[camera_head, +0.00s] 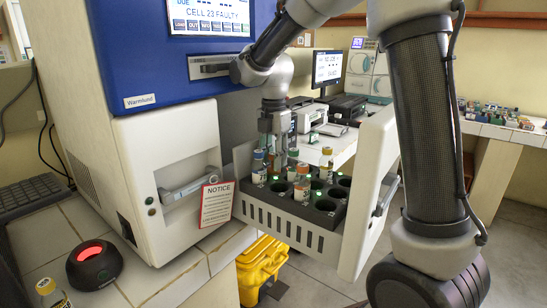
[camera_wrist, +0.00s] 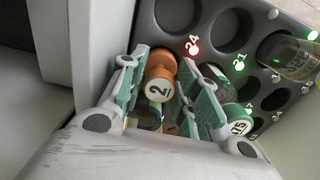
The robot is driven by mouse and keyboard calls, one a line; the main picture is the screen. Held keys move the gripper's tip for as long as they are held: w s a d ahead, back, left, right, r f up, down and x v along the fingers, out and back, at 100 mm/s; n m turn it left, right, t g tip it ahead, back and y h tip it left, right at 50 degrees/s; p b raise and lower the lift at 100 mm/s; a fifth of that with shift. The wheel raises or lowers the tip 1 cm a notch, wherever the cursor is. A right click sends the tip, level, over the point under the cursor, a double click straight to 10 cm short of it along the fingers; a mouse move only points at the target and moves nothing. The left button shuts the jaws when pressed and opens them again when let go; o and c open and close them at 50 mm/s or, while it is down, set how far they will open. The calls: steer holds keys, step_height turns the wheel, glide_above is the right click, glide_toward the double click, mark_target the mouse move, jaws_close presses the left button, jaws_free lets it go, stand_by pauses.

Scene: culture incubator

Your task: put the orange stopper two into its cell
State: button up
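The orange stopper marked 2 (camera_wrist: 158,82) sits between the two fingers of my gripper (camera_wrist: 172,85) in the wrist view, with the fingers close against both sides. My gripper also shows in the head view (camera_head: 270,145), pointing down over the left part of the dark cell rack (camera_head: 268,197) in the pulled-out drawer. The stopper cannot be made out in the head view. In the wrist view, empty round cells (camera_wrist: 228,30) lie beyond the fingertips. One lamp beside them is red (camera_wrist: 194,48), another green (camera_wrist: 239,66).
A green-capped vial marked 115 (camera_wrist: 238,122) is close beside my right finger. The drawer front (camera_head: 365,195) borders the rack. The incubator display (camera_head: 208,14) reads CELL 23 FAULTY.

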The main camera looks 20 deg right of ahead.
step_height(320, 180, up, 12)
steer(key=shift+r, duration=0.15)
stand_by(0.4)
